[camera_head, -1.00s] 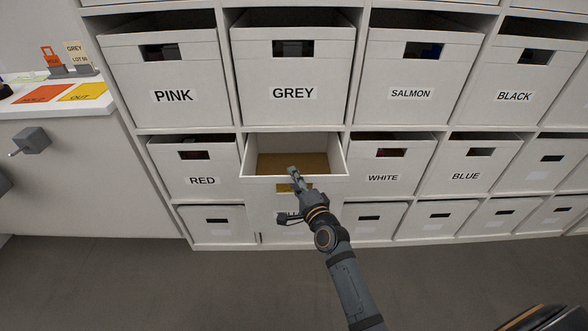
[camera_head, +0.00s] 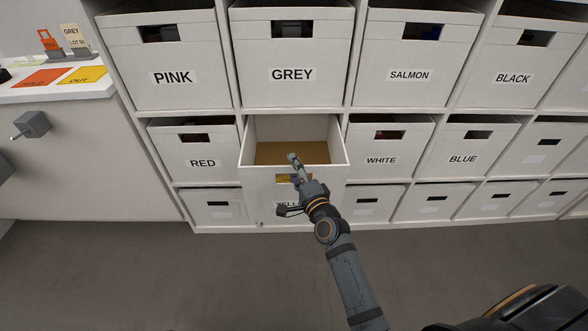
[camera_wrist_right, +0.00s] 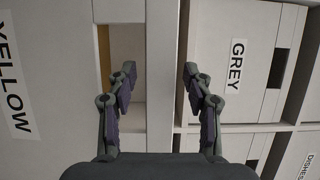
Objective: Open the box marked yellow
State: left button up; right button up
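The yellow box (camera_head: 260,185) is a white box pulled well out of its cubby, its tan bottom showing. Its label is partly hidden by my right arm in the head view but reads YELLOW in the wrist view (camera_wrist_right: 14,80). My right gripper (camera_head: 293,162) is at the top middle of its front wall, by the hand slot. In the wrist view the two fingers (camera_wrist_right: 160,82) are apart, one over the slot, the other beyond the rim. I cannot tell whether a finger is through the slot. My left gripper is not in view.
The grey box (camera_head: 290,50) is directly above, the red box (camera_head: 203,145) left and the white box (camera_head: 381,142) right, all in the shelf. A counter (camera_head: 60,90) with coloured cards stands at left. The floor (camera_head: 130,270) in front is clear.

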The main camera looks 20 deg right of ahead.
jog(key=s+d, duration=0.1)
jog(key=s, duration=1.1)
jog(key=shift+d, duration=0.2)
